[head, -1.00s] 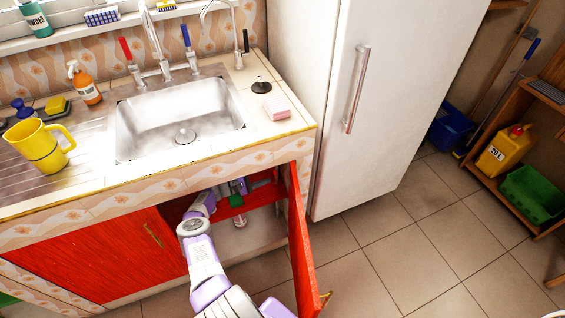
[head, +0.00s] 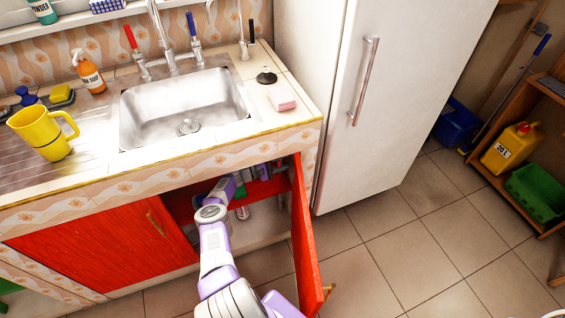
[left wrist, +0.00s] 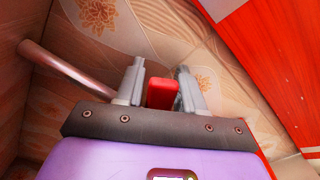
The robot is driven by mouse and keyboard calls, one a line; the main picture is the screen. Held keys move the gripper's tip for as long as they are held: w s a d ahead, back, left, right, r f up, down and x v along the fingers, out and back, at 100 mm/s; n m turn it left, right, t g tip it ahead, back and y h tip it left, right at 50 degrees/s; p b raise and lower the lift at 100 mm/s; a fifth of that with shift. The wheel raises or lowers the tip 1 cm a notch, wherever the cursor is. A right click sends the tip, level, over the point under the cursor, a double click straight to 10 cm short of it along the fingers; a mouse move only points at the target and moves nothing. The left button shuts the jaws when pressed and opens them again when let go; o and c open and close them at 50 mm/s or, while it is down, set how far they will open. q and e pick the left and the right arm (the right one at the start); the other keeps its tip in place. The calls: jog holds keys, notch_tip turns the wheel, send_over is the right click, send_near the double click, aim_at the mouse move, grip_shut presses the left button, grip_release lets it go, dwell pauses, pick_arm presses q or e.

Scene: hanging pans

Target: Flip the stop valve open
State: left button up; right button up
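The stop valve shows in the left wrist view as a red block-shaped handle (left wrist: 162,93) in front of the patterned wall. My left gripper (left wrist: 160,76) has its two grey fingers apart, one on each side of the red handle. A small gap seems to show on the left side; firm contact cannot be made out. In the head view my left arm reaches into the open cabinet under the sink (head: 185,110), and its gripper is largely hidden under the counter. The valve cannot be made out there. My right gripper is not in view.
The open red cabinet door (head: 306,240) stands close to the right of my left arm. A metal pipe (left wrist: 65,68) runs left of the fingers. A white fridge (head: 375,110) stands right of the counter. The tiled floor (head: 400,250) is clear.

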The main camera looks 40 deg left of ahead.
pick_arm(q)
grip_shut()
jog(key=n, duration=0.1)
jog(key=a+r+n, duration=0.1)
jog(key=n, duration=0.1)
jog(key=w+r+n, duration=0.1)
jog(key=shift+a, duration=0.35)
jog(key=shift+o, duration=1.6)
grip_release()
jog(key=p+v, duration=0.1)
jog(key=v, duration=0.6)
jog(key=shift+s+a, duration=0.15)
jog(key=shift+s, duration=0.2)
